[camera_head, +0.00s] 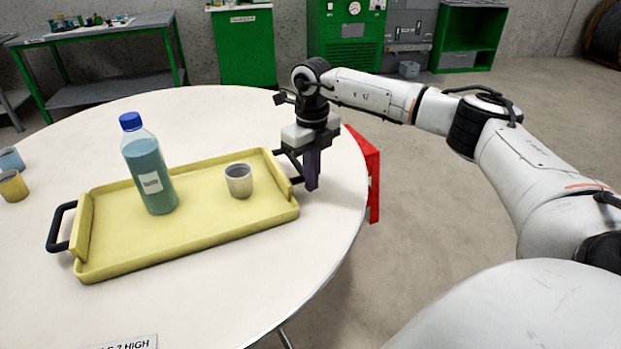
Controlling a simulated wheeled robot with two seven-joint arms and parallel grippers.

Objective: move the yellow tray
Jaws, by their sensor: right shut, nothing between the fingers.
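The yellow tray (220,222) lies flat on the round white table and has a black handle at each short end. A bottle (150,170) with a blue cap and teal liquid stands upright on its left half. A light grey cup (239,181) stands upright on its right half. My right gripper (312,182) points down at the tray's right handle (292,167). Its fingers are shut with nothing between them, close beside the handle; I cannot tell whether they touch it. My left gripper is not in view.
The round white table (323,225) has free room to the front of the tray. A blue cup (10,160) and a yellow cup (13,186) stand at its left edge. A red object (372,175) stands just past its right edge. Green cabinets and a workbench are farther back.

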